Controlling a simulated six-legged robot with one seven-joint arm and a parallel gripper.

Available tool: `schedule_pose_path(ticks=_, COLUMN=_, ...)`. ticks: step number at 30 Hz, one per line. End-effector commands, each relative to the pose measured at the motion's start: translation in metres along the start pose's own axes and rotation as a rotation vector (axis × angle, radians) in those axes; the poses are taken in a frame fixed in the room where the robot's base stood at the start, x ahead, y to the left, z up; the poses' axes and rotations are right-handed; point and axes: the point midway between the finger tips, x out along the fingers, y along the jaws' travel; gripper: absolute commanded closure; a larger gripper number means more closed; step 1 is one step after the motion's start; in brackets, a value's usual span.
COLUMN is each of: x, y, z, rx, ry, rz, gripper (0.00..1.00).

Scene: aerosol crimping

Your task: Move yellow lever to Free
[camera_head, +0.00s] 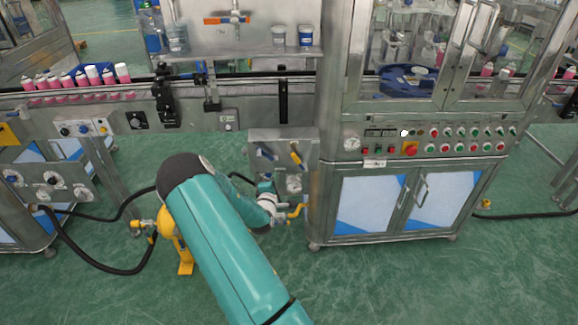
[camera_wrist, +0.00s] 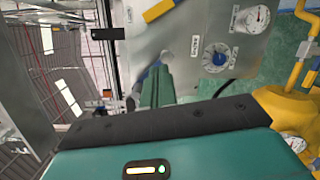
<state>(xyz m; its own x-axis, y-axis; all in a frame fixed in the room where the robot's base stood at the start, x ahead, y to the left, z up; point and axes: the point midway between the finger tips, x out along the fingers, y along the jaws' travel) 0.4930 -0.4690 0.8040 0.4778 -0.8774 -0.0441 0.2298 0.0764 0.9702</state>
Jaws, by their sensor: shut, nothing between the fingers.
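The yellow lever (camera_head: 296,155) is on the upper right of a small grey metal panel (camera_head: 262,135), slanting from upper left to lower right. In the wrist view the yellow lever (camera_wrist: 158,9) shows at the top edge, partly cut off. A blue lever (camera_head: 267,154) sits left of it on the same panel; in the wrist view it (camera_wrist: 149,71) is partly hidden behind my fingers. My gripper (camera_wrist: 156,84) is shut and empty, its teal fingers pointing at the panel near the blue lever, apart from the yellow one. No "Free" label is legible.
Yellow pipework (camera_wrist: 300,72) stands close at the right of the wrist view. A steel cabinet (camera_head: 330,215) stands right of the panel. Green floor is open in front.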

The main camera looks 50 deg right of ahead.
Motion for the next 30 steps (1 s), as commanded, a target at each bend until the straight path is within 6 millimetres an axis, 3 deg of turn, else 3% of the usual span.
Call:
schedule_pose_path(ticks=1, x=0.002, y=-0.014, z=0.009, rx=-0.074, ry=-0.015, rz=0.037, gripper=1.00)
schedule_pose_path(ticks=3, x=0.003, y=-0.024, z=0.018, rx=-0.156, ry=-0.030, rz=0.086, gripper=1.00)
schedule_pose_path(ticks=11, x=0.008, y=-0.034, z=0.031, rx=-0.273, ry=-0.054, rz=0.160, gripper=1.00)
schedule_pose_path(ticks=24, x=0.078, y=-0.021, z=0.034, rx=-0.269, ry=-0.055, rz=0.161, gripper=1.00)
schedule_pose_path(ticks=30, x=0.099, y=-0.018, z=0.034, rx=-0.269, ry=-0.053, rz=0.158, gripper=1.00)
